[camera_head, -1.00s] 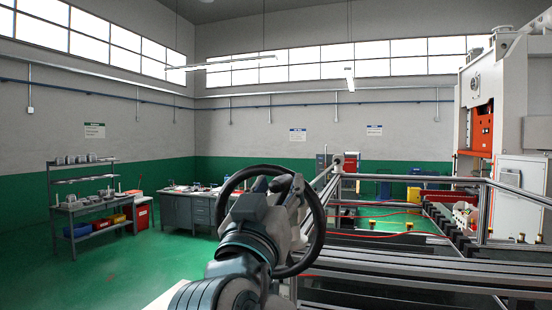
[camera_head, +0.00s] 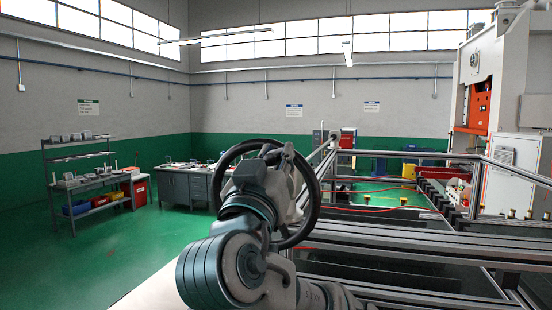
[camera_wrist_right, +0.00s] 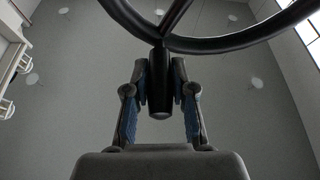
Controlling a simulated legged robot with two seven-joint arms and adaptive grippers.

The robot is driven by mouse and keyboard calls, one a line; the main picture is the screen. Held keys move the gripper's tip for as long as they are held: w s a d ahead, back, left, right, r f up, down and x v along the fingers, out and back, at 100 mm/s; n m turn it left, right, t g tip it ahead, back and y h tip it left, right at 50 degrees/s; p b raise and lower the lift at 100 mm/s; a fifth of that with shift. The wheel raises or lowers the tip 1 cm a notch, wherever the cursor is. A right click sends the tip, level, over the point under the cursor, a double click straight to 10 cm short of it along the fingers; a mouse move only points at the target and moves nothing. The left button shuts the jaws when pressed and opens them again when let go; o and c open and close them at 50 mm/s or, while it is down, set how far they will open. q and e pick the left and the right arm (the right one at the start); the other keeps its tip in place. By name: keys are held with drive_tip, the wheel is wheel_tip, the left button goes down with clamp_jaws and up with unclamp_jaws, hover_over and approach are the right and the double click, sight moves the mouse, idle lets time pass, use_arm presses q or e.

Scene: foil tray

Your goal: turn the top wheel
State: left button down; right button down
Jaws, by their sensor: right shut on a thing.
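The top wheel is a black ring (camera_head: 217,186) standing upright in the lower middle of the head view. My right arm covers much of its middle. My right gripper (camera_head: 284,172) is at the wheel, inside the outline of the rim in that view. In the right wrist view the wheel's black rim (camera_wrist_right: 225,43) and a spoke cross the top. There, my right gripper (camera_wrist_right: 160,73) is shut on a dark round handle (camera_wrist_right: 161,100) that hangs from the wheel between the two fingers. My left gripper is not in view.
A metal frame with rails (camera_head: 400,235) stands right of the wheel, close to it. A large press (camera_head: 500,95) is behind it at the right. A desk (camera_head: 185,187) and a shelf bench (camera_head: 85,185) stand far left. Green floor (camera_head: 115,260) is open at the left.

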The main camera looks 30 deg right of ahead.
sight(253, 150)
drive_tip(key=shift+w+a+n+t+y+b, duration=0.3)
drive_tip(key=shift+w+n+b, duration=0.1)
drive_tip(key=shift+n+b, duration=0.5)
drive_tip(key=n, duration=0.1)
drive_tip(key=w+a+n+t+y+b, duration=0.1)
drive_tip(key=n, duration=0.1)
drive_tip(key=w+a+r+n+y, duration=0.1)
drive_tip(key=n, duration=0.1)
drive_tip(key=shift+w+a+n+t+y, duration=0.3)
drive_tip(key=shift+w+n+y, duration=0.15)
drive_tip(key=shift+n, duration=0.3)
drive_tip(key=shift+w+a+n+t+y, duration=0.2)
drive_tip(key=shift+w+a+n+y, duration=0.2)
drive_tip(key=shift+n, duration=0.35)
drive_tip(key=shift+d, duration=0.1)
drive_tip(key=c, duration=1.2)
unclamp_jaws()
drive_tip(key=shift+o, duration=1.1)
drive_tip(key=shift+w, duration=0.1)
